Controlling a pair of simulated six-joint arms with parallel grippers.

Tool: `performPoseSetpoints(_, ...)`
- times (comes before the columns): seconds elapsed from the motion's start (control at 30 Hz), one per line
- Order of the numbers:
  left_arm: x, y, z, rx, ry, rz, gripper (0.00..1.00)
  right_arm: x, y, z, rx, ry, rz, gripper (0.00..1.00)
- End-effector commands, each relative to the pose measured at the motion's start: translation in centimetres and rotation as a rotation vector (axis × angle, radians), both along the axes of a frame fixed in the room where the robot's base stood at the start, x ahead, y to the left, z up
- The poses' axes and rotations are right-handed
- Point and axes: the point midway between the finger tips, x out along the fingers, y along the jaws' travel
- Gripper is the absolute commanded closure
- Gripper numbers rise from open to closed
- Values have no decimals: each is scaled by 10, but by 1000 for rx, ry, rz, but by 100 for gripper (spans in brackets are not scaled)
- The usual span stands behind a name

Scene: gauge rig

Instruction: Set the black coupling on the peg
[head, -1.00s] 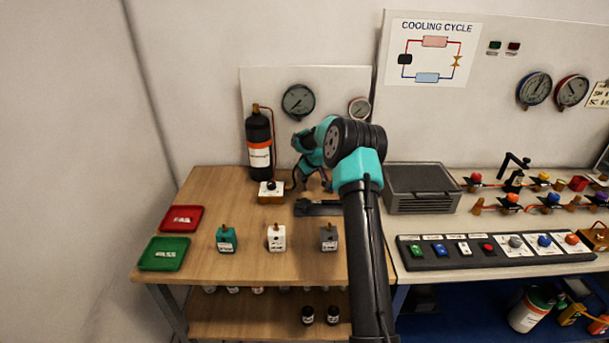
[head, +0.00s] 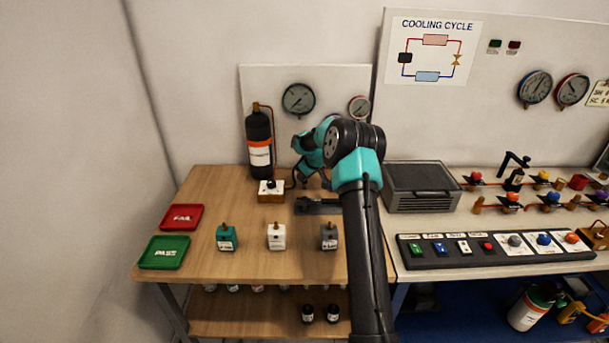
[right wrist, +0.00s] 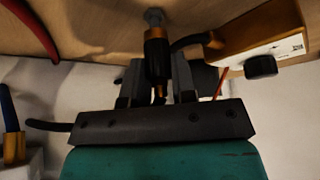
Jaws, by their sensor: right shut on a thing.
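The black coupling (right wrist: 157,60), a dark cylinder with an orange band at one end, is between the fingers of my right gripper (right wrist: 158,74) in the right wrist view. The gripper is shut on it. A grey round peg (right wrist: 154,17) stands at the wooden surface, in line with the coupling's banded end. Whether the two touch or the coupling sits on it, I cannot tell. In the head view my right arm hides most of the gripper and the coupling. My left gripper is not in view.
A valve block with a black knob (right wrist: 261,66) and a hose sits close beside the gripper; it also shows in the head view (head: 271,191). A black gas bottle (head: 259,140) stands behind. Small blocks, including a white one (head: 276,237), stand in front; red (head: 182,217) and green (head: 164,253) trays lie left.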

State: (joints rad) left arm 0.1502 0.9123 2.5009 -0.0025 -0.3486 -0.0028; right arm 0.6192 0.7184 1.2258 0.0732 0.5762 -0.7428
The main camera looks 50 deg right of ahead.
Motion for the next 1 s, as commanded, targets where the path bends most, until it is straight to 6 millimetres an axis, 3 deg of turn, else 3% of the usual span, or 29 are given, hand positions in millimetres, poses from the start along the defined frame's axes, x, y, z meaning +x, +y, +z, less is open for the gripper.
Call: performPoseSetpoints(1.0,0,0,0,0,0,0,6,0,0,-12,-1,-1,0,100)
